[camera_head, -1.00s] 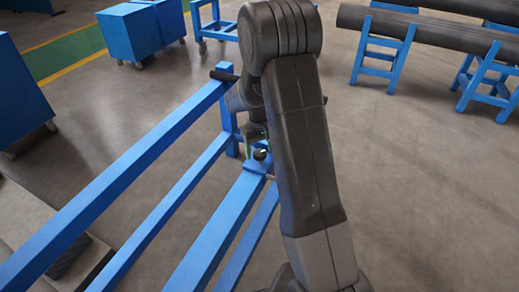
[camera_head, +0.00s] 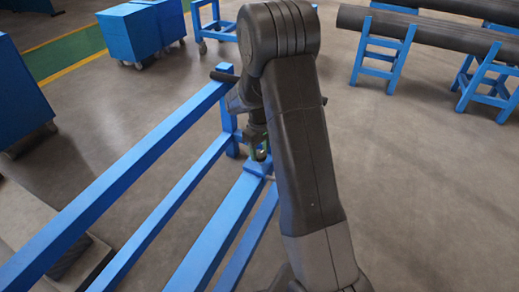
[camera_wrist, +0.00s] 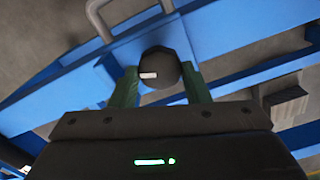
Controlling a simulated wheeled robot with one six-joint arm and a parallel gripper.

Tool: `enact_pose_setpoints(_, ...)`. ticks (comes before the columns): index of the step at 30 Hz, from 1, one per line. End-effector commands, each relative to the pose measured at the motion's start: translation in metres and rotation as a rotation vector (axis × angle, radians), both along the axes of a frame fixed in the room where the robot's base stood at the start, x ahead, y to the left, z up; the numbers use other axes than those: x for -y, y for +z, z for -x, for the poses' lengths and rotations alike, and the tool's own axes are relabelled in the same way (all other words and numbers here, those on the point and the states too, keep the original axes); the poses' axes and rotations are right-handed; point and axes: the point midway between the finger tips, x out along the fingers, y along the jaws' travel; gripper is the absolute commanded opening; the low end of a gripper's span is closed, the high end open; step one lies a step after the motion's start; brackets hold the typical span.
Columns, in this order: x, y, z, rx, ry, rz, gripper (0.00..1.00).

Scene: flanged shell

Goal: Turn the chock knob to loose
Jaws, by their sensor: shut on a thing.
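The chock knob is a round black knob (camera_wrist: 160,72) with a white mark on its left side, set on a blue beam of the frame. In the wrist view it sits between the two green fingers of my gripper (camera_wrist: 160,92), which is shut on it. In the head view my gripper (camera_head: 259,151) is at the end of the blue beam, and my arm partly hides it. The knob shows only as a small dark spot there. I cannot read any label for loose beside it.
A blue rail frame (camera_head: 125,150) runs from lower left to the knob. A grey handle (camera_wrist: 100,18) stands above the knob in the wrist view. Blue carts (camera_head: 128,33) stand at the back left, and dark pipes (camera_head: 430,30) lie on blue trestles at the back right. Floor between is clear.

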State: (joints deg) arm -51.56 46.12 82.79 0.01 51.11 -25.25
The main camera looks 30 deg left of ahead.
Motion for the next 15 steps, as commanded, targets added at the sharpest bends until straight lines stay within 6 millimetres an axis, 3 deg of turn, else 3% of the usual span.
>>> enact_pose_setpoints(12,-0.0002,0.0004,0.0000,0.001,0.045,0.000,0.20)
enact_pose_setpoints(13,-0.0002,0.0004,0.0000,0.001,0.045,0.000,0.46)
enact_pose_setpoints(15,-0.0002,0.0004,0.0000,0.001,0.045,0.000,0.60)
